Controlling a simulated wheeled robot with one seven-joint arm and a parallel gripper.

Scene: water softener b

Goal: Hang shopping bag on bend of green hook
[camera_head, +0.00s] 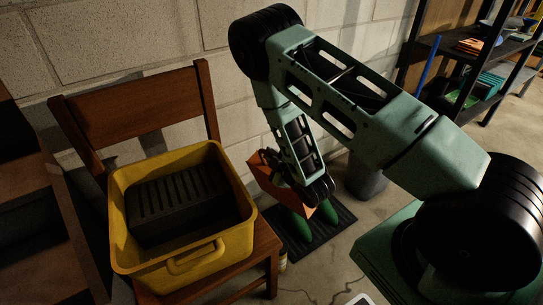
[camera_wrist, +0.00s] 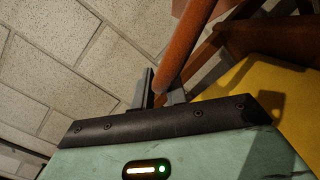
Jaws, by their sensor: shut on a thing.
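My gripper (camera_wrist: 165,97) is shut on an orange-brown thing (camera_wrist: 186,45), which shows as a rounded bar between the fingers in the wrist view. In the head view, an orange thing (camera_head: 264,172) shows beside my wrist, just right of the chair, partly hidden by my arm. It may be the shopping bag, but its full shape and handles are not clear. I cannot make out a green hook in either view.
A wooden chair (camera_head: 137,110) holds a yellow tub (camera_head: 118,220) with a black slotted piece (camera_head: 180,200) inside. Green boots (camera_head: 292,224) stand on a dark mat (camera_head: 308,245). A dark bin (camera_head: 367,182) is by the block wall (camera_head: 110,40). Shelves (camera_head: 468,55) stand far right.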

